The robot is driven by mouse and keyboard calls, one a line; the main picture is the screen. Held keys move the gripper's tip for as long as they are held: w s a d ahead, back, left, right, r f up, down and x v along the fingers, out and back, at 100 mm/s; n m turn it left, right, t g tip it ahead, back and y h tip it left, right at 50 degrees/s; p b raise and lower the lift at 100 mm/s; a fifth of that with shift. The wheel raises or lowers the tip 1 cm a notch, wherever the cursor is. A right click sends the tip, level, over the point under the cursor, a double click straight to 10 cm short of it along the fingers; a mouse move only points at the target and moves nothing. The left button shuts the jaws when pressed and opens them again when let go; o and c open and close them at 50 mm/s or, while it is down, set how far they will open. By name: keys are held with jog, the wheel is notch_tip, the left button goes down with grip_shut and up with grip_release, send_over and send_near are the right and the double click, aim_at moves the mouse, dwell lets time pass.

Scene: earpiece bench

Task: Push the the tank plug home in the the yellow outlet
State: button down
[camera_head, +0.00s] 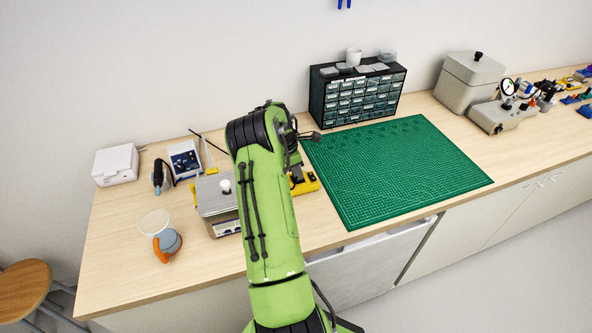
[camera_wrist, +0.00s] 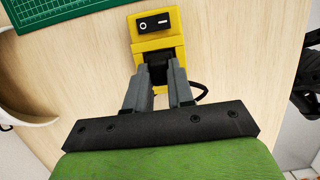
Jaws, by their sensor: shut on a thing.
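The yellow outlet (camera_wrist: 173,43) is at the top middle of the wrist view, with a black rocker switch (camera_wrist: 155,22) on it. In the head view the yellow outlet (camera_head: 311,184) shows only partly beside my arm, at the left of the green mat. My gripper (camera_wrist: 158,86) is shut on the black tank plug (camera_wrist: 158,70), which sits between the fingertips at the outlet's near end. The plug overlaps the outlet in the picture; how deep it sits is not clear. A black cable curves out at the right of the fingers. In the head view my arm hides the plug.
A green cutting mat (camera_head: 400,165) lies right of the outlet, with a drawer cabinet (camera_head: 355,95) behind it. A silver box-shaped tank (camera_head: 215,192) stands left of my arm. A round-topped device (camera_head: 160,232) stands near the front left. The mat is clear.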

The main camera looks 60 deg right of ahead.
jog(key=shift+a+f, duration=0.1)
jog(key=shift+f, duration=0.1)
jog(key=c, duration=0.9)
grip_release()
jog(key=shift+r, duration=0.1)
jog(key=v, duration=1.5)
jog(key=shift+r, duration=0.35)
jog(key=shift+w, duration=0.1)
